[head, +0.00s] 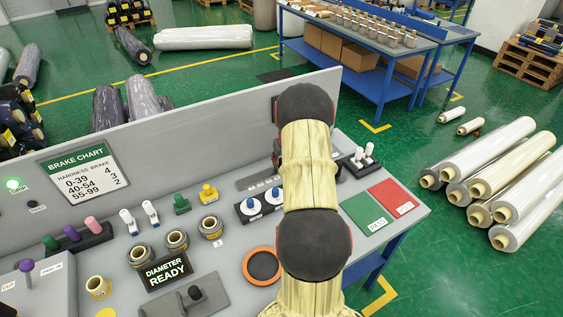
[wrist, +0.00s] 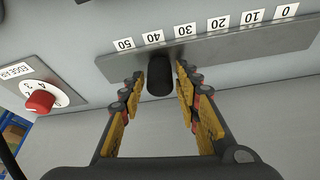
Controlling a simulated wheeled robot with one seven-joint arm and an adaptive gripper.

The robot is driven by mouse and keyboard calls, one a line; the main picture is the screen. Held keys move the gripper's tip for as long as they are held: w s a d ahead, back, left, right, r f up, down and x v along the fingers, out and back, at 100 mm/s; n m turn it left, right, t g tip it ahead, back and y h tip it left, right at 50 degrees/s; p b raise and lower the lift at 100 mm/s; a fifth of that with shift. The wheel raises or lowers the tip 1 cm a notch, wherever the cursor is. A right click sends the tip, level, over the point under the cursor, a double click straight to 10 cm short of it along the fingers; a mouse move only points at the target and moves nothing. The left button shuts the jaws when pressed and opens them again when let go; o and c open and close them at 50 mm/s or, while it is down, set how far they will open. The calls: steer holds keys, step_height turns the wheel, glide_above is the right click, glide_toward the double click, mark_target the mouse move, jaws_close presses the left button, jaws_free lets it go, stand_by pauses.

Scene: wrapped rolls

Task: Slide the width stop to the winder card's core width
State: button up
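The width stop, a black round peg (wrist: 159,78), stands on a dark rail (wrist: 225,50) in the wrist view. White labels along the rail run from 50 at left to 0 at right. My gripper (wrist: 160,75) is open around the peg, a yellow-padded finger on each side, with a narrow gap showing on both sides. In the head view my arm hides the gripper and the peg; part of a dark plate shows beside the arm. I cannot make out a winder card in either view.
In the wrist view a red dial (wrist: 40,103) sits left of the rail. In the head view the bench holds a brake chart (head: 78,172), a "DIAMETER READY" display (head: 166,270), several wrapped cores, an orange ring (head: 262,266), and green (head: 366,217) and red (head: 394,198) pads.

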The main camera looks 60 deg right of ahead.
steer(key=shift+o, duration=0.7)
steer(key=shift+r, duration=0.3)
steer(key=v, duration=1.1)
steer(key=shift+s+a, duration=0.15)
steer(key=shift+a, duration=0.05)
steer(key=shift+r, duration=0.1)
